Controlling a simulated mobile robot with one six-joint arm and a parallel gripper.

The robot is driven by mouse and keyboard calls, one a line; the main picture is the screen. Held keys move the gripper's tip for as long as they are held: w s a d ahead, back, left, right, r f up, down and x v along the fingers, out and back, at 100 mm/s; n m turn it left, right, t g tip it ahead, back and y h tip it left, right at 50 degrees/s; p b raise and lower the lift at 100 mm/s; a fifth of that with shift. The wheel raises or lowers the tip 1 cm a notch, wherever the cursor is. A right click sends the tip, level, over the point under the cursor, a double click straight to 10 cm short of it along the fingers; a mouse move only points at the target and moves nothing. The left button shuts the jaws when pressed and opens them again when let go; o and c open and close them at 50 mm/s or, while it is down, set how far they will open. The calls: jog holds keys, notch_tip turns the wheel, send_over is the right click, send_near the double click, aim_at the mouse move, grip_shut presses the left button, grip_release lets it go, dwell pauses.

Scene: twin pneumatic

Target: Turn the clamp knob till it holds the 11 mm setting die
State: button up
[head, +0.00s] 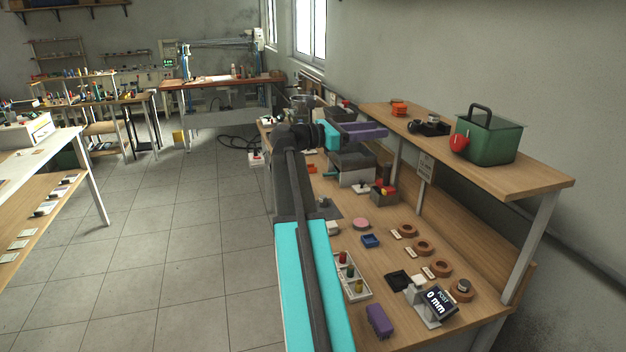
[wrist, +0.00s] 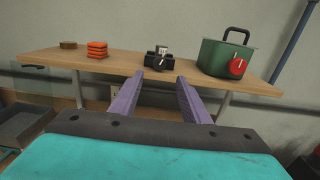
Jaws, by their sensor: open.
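My gripper (head: 384,131) is at the end of my outstretched arm, above the far part of the workbench. In the wrist view its two purple fingers (wrist: 161,78) are apart with nothing between them. Beyond them, on the raised shelf, stands a small black device (wrist: 157,60) with a pale top part; it also shows in the head view (head: 428,127). A green box (head: 489,137) with a red knob (head: 459,143) stands right of it. A display reading "POST 0 mm" (head: 437,302) is at the near bench end. I cannot tell which part is the clamp knob or the 11 mm die.
Several brown rings (head: 424,248) with labels lie along the bench; the nearest (head: 461,290) carries a grey piece. A purple block (head: 379,320) and a tray of coloured buttons (head: 352,276) are near the front. An orange stack (wrist: 97,49) sits on the shelf (wrist: 60,60).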

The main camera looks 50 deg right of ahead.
jog(key=w+a+f+n+t, duration=0.1)
jog(key=w+a+f+n, duration=0.1)
jog(key=w+a+f, duration=0.2)
jog(key=w+a+f+n+t+h, duration=0.1)
jog(key=w+a+f+n+t, duration=0.1)
jog(key=w+a+f, duration=0.3)
jog(key=shift+w+f+n, duration=0.3)
jog(key=shift+w+f, duration=1.9)
jog(key=shift+f, duration=0.9)
